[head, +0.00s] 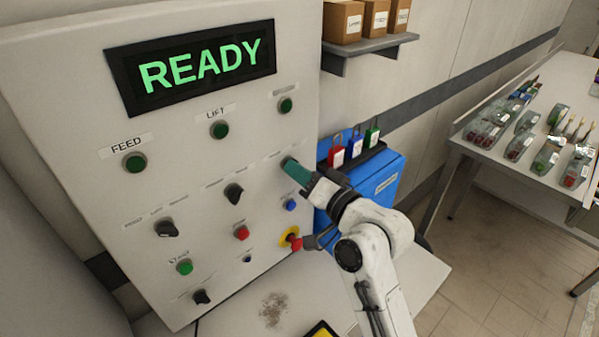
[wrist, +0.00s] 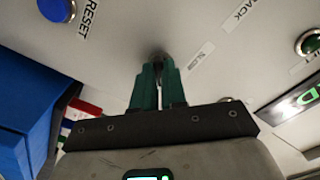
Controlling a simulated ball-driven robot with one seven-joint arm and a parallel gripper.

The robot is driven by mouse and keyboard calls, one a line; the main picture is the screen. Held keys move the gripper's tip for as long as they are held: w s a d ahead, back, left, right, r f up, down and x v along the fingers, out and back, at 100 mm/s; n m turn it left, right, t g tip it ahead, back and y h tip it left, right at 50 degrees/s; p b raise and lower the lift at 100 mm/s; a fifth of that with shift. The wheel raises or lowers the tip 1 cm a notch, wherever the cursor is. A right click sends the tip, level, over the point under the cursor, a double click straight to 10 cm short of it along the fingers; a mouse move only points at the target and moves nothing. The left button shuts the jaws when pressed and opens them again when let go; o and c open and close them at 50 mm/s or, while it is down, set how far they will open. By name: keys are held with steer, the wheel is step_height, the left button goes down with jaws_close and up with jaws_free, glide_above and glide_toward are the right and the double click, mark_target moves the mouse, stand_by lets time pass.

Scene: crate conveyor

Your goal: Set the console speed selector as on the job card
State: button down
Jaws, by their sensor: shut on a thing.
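The console (head: 70,60) fills the left of the head view, its display (head: 195,65) reading READY in green. My gripper (head: 291,166) has teal fingers shut on a selector knob at the right end of the middle row. The fingers hide nearly all of that knob; in the wrist view its dark tip (wrist: 158,55) shows between them. Two more black selector knobs, one in the middle (head: 234,193) and one at the left (head: 167,229), are free. The selector labels are too small to read, so I cannot tell which is speed. I cannot make out a job card.
Below the gripped knob are a blue RESET button (head: 290,205) and a red emergency button (head: 294,242) on yellow. A blue box (head: 385,180) with padlocks above it stands close to the right of my gripper. A table (head: 500,155) with bagged items is farther right.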

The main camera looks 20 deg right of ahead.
steer(key=shift+f, duration=0.1)
stand_by(0.3)
steer(key=shift+d+n+b, duration=0.1)
steer(key=shift+n+b, duration=6.2)
steer(key=shift+n, duration=2.6)
steer(key=c, duration=1.2)
jaws_free()
steer(key=v, duration=1)
steer(key=shift+s+d+b, duration=0.1)
steer(key=shift+s+b, duration=0.3)
